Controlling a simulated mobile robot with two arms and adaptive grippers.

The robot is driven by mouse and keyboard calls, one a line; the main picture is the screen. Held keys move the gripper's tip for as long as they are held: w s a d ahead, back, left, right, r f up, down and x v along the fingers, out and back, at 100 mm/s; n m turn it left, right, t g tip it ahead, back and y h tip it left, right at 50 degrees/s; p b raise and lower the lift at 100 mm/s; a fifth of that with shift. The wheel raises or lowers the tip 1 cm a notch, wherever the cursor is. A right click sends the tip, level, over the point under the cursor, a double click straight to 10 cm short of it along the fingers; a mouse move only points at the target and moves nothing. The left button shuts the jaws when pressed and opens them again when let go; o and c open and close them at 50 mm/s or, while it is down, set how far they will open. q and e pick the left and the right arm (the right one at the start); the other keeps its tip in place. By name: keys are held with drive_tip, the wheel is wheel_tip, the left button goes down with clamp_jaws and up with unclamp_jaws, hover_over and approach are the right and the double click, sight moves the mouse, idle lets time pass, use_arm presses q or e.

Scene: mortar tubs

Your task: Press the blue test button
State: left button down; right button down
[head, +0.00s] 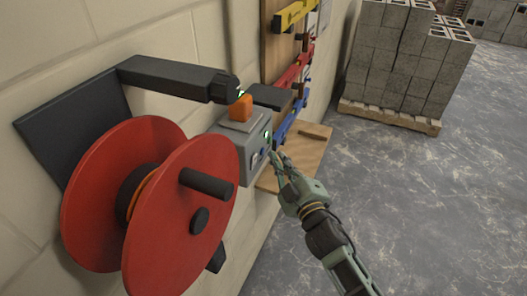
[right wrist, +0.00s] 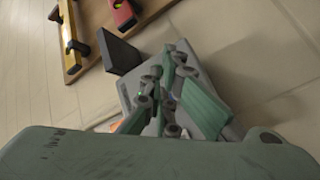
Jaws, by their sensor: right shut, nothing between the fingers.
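A grey box (head: 240,142) with an orange block (head: 241,108) on top is fixed beside the cable reel. Its right-hand face carries small fittings, one of them green. The blue test button cannot be made out clearly; a small bluish patch shows on that face, close to my fingers. My right gripper (head: 277,160) is shut and empty, its fingertips at or just in front of this face; I cannot tell whether they touch. In the right wrist view the fingers (right wrist: 170,72) cover much of the grey box (right wrist: 187,50). My left gripper is not in view.
The red reel (head: 178,232) on its dark wall bracket (head: 175,78) stands left of the box. Yellow, red and blue levels (head: 294,15) hang on a wooden board behind it. Grey blocks (head: 402,55) sit on a pallet at the back. The floor at right is clear.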

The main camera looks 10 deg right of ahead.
drive_tip(key=shift+a, duration=0.1)
drive_tip(key=shift+w+a, duration=0.25)
drive_tip(key=shift+a, duration=0.05)
drive_tip(key=shift+w+a, duration=0.2)
drive_tip(key=shift+a, duration=0.1)
idle(0.6)
idle(0.4)
drive_tip(key=shift+s+d, duration=0.5)
drive_tip(key=shift+d, duration=0.15)
drive_tip(key=s+d, duration=0.1)
drive_tip(key=d+p, duration=0.1)
drive_tip(key=s+d, duration=0.1)
drive_tip(key=d, duration=0.1)
drive_tip(key=shift+s+d, duration=0.1)
drive_tip(key=shift+s, duration=0.25)
